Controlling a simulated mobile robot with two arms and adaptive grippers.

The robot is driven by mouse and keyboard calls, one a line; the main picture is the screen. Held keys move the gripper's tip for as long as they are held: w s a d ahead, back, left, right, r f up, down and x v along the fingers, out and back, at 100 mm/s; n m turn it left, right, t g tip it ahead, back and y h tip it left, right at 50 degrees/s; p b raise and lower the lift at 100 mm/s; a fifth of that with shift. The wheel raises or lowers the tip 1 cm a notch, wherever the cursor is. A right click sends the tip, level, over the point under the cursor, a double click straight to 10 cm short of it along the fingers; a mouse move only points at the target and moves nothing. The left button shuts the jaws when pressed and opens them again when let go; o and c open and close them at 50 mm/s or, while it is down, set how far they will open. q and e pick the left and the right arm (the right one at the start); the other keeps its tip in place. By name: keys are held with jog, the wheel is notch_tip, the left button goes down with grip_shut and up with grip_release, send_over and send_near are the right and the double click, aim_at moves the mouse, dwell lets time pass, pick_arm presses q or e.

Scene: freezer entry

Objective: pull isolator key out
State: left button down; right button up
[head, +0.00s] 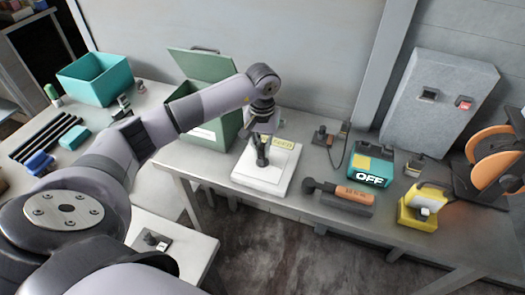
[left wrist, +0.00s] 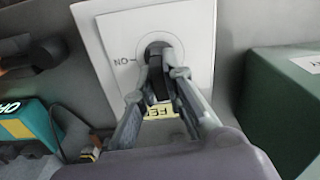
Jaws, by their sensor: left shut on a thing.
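The isolator is a white square plate (head: 249,176) on the bench, with a yellow label (head: 283,144) at its far edge. In the left wrist view the plate (left wrist: 108,62) shows a round grey centre, an "ON" mark and a yellow label (left wrist: 160,110) partly hidden by my fingers. My left gripper (head: 262,150) reaches down over the plate. In the left wrist view its fingers (left wrist: 160,72) close around the dark isolator key (left wrist: 157,84) at the round centre. I cannot tell whether the key is still seated. My right gripper is not in view.
A green open-lidded box (head: 222,128) stands close left of the plate. A teal unit marked OFF (head: 371,164), an orange-and-black handled tool (head: 340,194) and a yellow device (head: 423,207) sit to the right. A teal bin (head: 95,80) is at the far left.

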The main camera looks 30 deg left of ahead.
aim_at(262, 146)
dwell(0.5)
pick_arm(q)
jog(key=shift+m+b, duration=0.8)
jog(key=shift+b, duration=0.1)
jog(key=shift+b, duration=0.3)
jog(key=shift+r+b, duration=0.45)
jog(key=shift+r, duration=0.75)
dwell(2.0)
jog(key=shift+r, duration=0.1)
jog(key=shift+r+p, duration=1.55)
jog(key=shift+r, duration=1.2)
